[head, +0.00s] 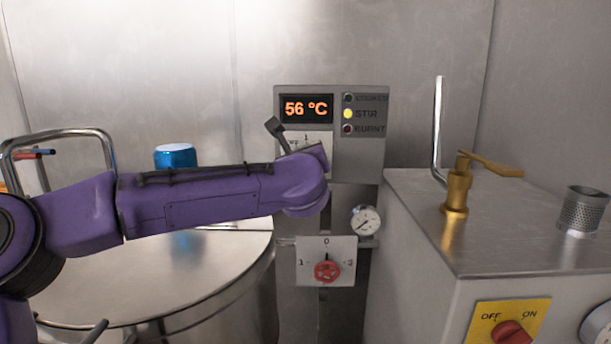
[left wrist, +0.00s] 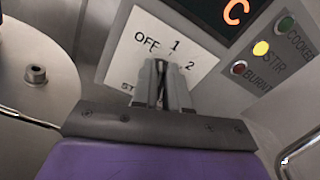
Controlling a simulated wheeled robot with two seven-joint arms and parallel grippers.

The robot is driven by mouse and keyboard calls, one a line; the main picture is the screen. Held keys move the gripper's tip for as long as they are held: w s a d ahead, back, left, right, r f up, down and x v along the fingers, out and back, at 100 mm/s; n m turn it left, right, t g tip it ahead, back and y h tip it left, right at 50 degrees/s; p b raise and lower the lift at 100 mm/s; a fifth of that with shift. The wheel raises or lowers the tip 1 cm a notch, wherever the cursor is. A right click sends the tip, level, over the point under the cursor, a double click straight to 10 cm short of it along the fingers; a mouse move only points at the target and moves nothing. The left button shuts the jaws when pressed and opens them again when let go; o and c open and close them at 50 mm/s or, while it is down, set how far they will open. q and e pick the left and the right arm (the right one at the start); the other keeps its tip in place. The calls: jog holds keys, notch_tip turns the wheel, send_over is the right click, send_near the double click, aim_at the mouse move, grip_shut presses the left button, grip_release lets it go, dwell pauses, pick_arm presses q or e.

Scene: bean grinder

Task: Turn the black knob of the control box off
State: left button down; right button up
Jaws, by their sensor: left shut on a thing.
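The control box (head: 361,160) stands at the back centre in the head view. Its display reads 56 °C and the STIR lamp is yellow. In the head view my left arm covers much of its upper dial plate (head: 322,139). In the left wrist view this white plate (left wrist: 185,42) shows OFF, 1, 2 and part of ST. My left gripper (left wrist: 161,68) is at the middle of the plate, its fingers shut on the black knob. The knob is almost wholly hidden between the fingers, so its setting cannot be read. My right gripper is not in view.
A lower plate with a red knob (head: 327,271) and a gauge (head: 365,220) sit below the box. A large round metal vessel (head: 215,270) is at left. A metal cabinet (head: 470,225) with a brass valve (head: 457,190) and a yellow OFF/ON switch plate (head: 488,316) is at right.

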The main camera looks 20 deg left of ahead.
pick_arm(q)
jog(key=shift+s+a+f+n+b, duration=0.1)
jog(key=shift+a+f+n+b, duration=0.05)
jog(key=shift+n+b, duration=1.45)
jog(key=shift+a+f+n+b, duration=0.15)
jog(key=shift+n+b, duration=0.85)
jog(key=shift+b, duration=1.2)
jog(key=shift+r, duration=0.1)
jog(key=c, duration=1.1)
grip_release()
jog(key=shift+c, duration=0.2)
jog(key=b+v, duration=0.3)
jog(key=v, duration=0.7)
jog(key=shift+s, duration=0.3)
